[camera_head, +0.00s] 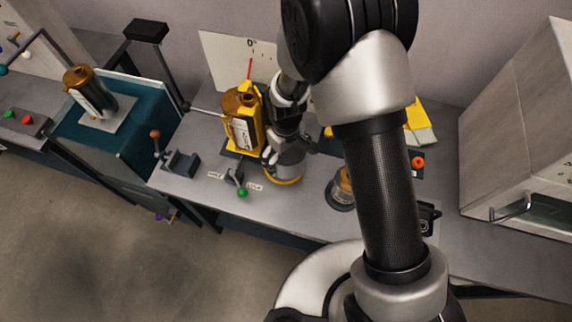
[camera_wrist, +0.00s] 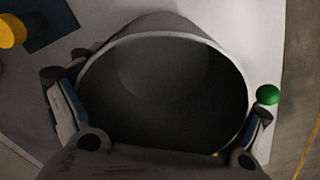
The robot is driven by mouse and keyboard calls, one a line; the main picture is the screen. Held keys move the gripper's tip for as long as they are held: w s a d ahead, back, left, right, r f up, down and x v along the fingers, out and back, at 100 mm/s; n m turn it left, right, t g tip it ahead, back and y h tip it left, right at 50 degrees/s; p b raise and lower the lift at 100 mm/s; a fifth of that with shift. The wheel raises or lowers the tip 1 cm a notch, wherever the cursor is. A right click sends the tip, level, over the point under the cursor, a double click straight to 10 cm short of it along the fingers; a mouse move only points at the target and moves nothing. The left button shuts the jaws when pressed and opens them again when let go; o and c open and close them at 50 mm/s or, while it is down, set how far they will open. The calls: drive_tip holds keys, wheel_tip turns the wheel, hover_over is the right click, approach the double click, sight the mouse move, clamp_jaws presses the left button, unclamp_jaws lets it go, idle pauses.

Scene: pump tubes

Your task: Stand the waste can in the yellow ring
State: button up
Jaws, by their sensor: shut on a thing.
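The waste can (camera_head: 288,166) is a grey open-topped cylinder on the bench, right of the yellow bottle holder. The wrist view looks down into its wide dark mouth (camera_wrist: 160,75), which appears empty. My gripper (camera_head: 287,153) is shut on the can, with one finger on each side of it; the fingers also flank it in the wrist view (camera_wrist: 160,118). The yellow ring (camera_head: 284,182) shows as a curved band around the can's lower front. The rest of the ring is hidden, and I cannot tell whether the can's base touches the bench.
A brown bottle in a yellow holder (camera_head: 241,133) stands close left of my gripper. A green-knobbed lever (camera_head: 242,191) is in front at left. A glass jar (camera_head: 341,189) stands to the right, partly behind my arm. A grey cabinet (camera_head: 520,125) is far right.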

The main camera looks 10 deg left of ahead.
sight(286, 161)
drive_tip(key=shift+f+b, duration=0.65)
drive_tip(key=shift+f, duration=1.7)
drive_tip(key=shift+f, duration=0.1)
drive_tip(key=o, duration=0.9)
